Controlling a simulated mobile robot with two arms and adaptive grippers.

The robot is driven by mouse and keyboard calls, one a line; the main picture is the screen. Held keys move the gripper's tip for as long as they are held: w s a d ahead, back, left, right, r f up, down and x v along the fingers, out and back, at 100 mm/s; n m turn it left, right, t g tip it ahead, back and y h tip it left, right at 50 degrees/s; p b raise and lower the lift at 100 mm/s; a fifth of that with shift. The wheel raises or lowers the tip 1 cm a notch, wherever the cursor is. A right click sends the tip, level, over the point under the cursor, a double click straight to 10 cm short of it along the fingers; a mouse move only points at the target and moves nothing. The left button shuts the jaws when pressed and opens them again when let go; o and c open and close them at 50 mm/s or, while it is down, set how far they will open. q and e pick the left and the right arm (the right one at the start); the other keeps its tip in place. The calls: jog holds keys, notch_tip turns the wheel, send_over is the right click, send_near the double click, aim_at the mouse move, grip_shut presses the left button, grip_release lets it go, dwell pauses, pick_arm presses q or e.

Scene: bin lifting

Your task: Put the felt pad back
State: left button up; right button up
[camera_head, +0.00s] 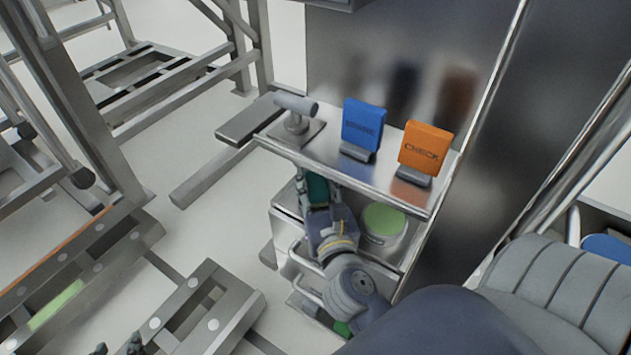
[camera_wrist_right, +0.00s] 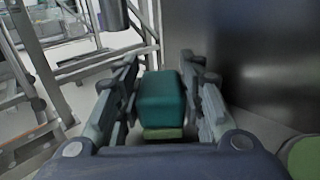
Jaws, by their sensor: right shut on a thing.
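A teal block, which I take to be the felt pad (camera_wrist_right: 162,98), sits between the fingers of my right gripper (camera_wrist_right: 160,103) in the wrist view. The gripper is shut on it. In the head view, my right gripper (camera_head: 316,190) is just below the front edge of the metal shelf, and the teal pad (camera_head: 317,187) shows partly between its fingers. A light green strip (camera_wrist_right: 163,133) shows under the pad; I cannot tell whether it belongs to it. Two dark tips at the bottom left, perhaps my left gripper (camera_head: 117,348), are cut off by the frame edge.
The metal shelf (camera_head: 335,168) bears a grey T-shaped handle (camera_head: 296,110), a blue sign (camera_head: 363,125) and an orange "CHECK" sign (camera_head: 425,148). Below it, a round green disc (camera_head: 384,219) lies on a cabinet top, right of my gripper. Metal frames stand at left.

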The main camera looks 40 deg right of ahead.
pick_arm(q)
jog(key=shift+w+r, duration=0.1)
pick_arm(e)
jog(key=shift+f, duration=0.1)
jog(key=o, duration=1.1)
pick_arm(q)
jog(key=shift+w+d+r, duration=0.1)
jog(key=shift+w+r, duration=0.1)
